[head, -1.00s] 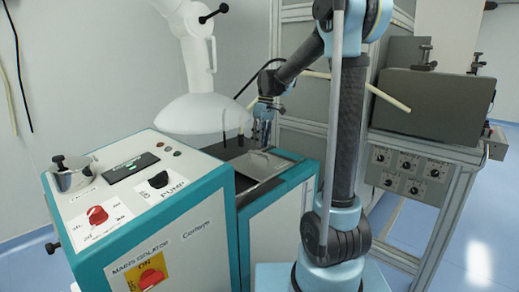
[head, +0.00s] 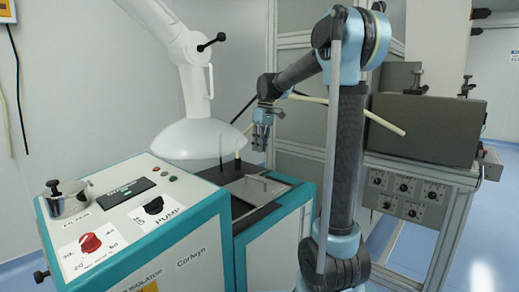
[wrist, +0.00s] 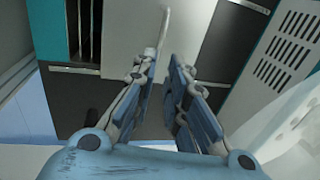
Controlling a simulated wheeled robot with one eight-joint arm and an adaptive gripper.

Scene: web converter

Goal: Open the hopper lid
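The hopper lid (head: 246,190) looks like a flat grey metal plate, lying closed in the dark top of the teal and white machine. A thin raised handle (head: 258,179) stands on it. In the wrist view the lid (wrist: 125,30) is at the top centre, and its pale bar handle (wrist: 162,32) runs toward my fingertips. My gripper (head: 262,145) hangs above the machine top, behind the lid in the head view, fingers pointing down. In the wrist view its blue fingers (wrist: 165,68) are apart with nothing seen between them. Handle and fingers do not appear to touch.
A white lamp-like hood (head: 200,138) on a jointed arm hangs left of my gripper. The control panel (head: 130,205) with knobs stands front left. A thin rod and a pale-tipped post (head: 237,163) rise near the lid. A metal frame with a grey box (head: 430,128) stands right.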

